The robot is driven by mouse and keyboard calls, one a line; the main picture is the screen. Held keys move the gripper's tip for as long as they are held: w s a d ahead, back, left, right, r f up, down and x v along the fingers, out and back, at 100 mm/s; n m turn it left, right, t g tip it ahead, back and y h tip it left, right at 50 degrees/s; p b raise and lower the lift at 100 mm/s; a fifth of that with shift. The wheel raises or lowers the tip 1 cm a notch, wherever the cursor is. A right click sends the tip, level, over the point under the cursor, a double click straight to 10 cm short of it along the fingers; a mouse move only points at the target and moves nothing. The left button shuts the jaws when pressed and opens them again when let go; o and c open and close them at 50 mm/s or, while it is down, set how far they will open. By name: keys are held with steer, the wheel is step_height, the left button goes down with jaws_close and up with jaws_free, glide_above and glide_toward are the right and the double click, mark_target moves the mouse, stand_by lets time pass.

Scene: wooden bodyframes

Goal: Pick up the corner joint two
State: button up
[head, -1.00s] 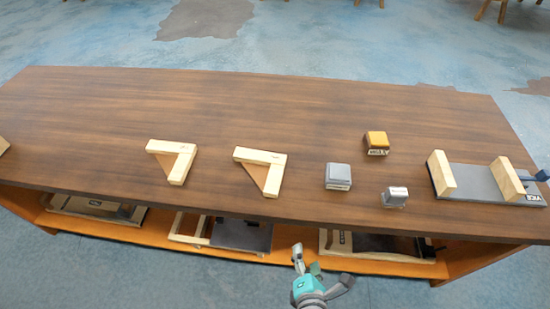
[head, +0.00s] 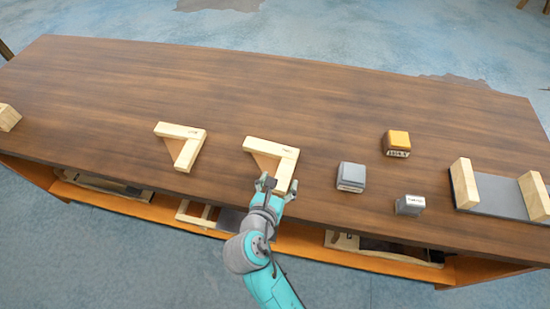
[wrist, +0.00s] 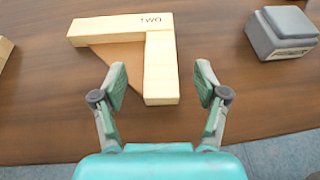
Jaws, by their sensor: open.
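The corner joint marked "TWO" (wrist: 158,62) is an L of two pale wood bars with a brown triangular brace, flat on the table. It also shows in the head view (head: 285,163), at the table's front half. My gripper (wrist: 160,88) is open, its two fingers on either side of the near end of the joint's right-hand bar, without visible contact. In the head view my gripper (head: 272,184) is at the joint's near side and covers part of it. A second, similar corner joint (head: 183,145) lies to the left.
A grey block (head: 351,176), a small grey block (head: 410,205) and a yellow-topped block (head: 397,142) stand to the right. A vise-like fixture (head: 498,194) is farther right. The back of the wooden table (head: 250,85) is clear.

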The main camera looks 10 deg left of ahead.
mark_target(285, 169)
steer(key=shift+x, duration=3.4)
steer(key=shift+s+f, duration=0.1)
steer(key=shift+f, duration=0.05)
jaws_close()
